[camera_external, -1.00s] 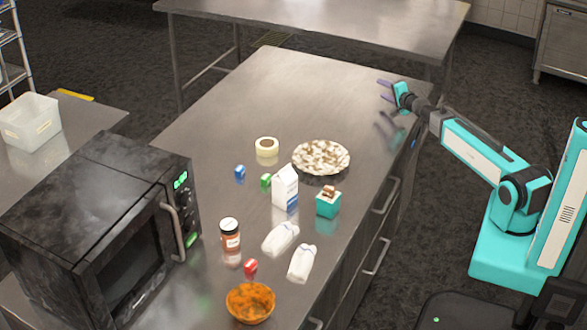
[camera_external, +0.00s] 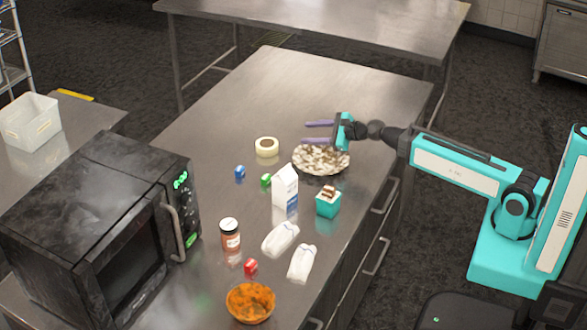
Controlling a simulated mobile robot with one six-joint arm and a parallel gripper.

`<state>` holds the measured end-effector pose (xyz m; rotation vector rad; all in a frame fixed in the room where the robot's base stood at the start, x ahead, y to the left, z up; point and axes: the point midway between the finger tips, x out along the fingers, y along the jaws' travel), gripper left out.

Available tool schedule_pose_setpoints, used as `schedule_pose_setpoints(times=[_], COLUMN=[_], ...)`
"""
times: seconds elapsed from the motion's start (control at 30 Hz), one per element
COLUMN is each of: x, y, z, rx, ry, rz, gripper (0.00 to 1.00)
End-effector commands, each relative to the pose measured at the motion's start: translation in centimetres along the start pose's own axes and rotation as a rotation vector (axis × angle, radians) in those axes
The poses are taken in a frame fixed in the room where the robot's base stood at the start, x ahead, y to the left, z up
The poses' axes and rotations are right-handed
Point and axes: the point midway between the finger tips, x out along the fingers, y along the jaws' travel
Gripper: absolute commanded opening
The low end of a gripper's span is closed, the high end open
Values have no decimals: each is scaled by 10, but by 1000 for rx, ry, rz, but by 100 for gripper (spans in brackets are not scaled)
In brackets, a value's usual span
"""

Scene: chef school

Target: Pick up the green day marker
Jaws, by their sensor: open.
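The green day marker (camera_external: 266,180) is a small green block on the steel table. It lies just left of the milk carton, between the carton and a small blue block. My gripper (camera_external: 312,132) is open and empty, with its purple fingers pointing left. In the picture it overlaps the far edge of the speckled plate, up and to the right of the green marker and apart from it. Its exact height above the table is hard to tell.
Around the marker stand the milk carton (camera_external: 285,186), blue block (camera_external: 239,172), tape roll (camera_external: 267,147) and speckled plate (camera_external: 321,160). A teal box (camera_external: 328,204), jar (camera_external: 230,233), white bottles (camera_external: 280,239), red block (camera_external: 250,266) and orange bowl (camera_external: 250,302) lie nearer. A microwave (camera_external: 100,240) stands left. The table's far end is clear.

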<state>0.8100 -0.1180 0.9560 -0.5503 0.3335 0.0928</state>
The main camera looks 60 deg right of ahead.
Motion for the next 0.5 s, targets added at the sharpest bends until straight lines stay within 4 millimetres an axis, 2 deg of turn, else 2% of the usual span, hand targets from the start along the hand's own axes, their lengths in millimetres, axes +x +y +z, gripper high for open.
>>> schedule_pose_setpoints(times=[0.03, 0.3, 0.4, 0.5], x=[0, -4, -9, -13], y=[19, 108, 140, 164], z=[9, 55, 70, 81], rx=[34, 246, 319, 375], ry=[-12, -46, -49, -48], rz=[30, 193, 254, 300], gripper=[42, 42, 42, 42])
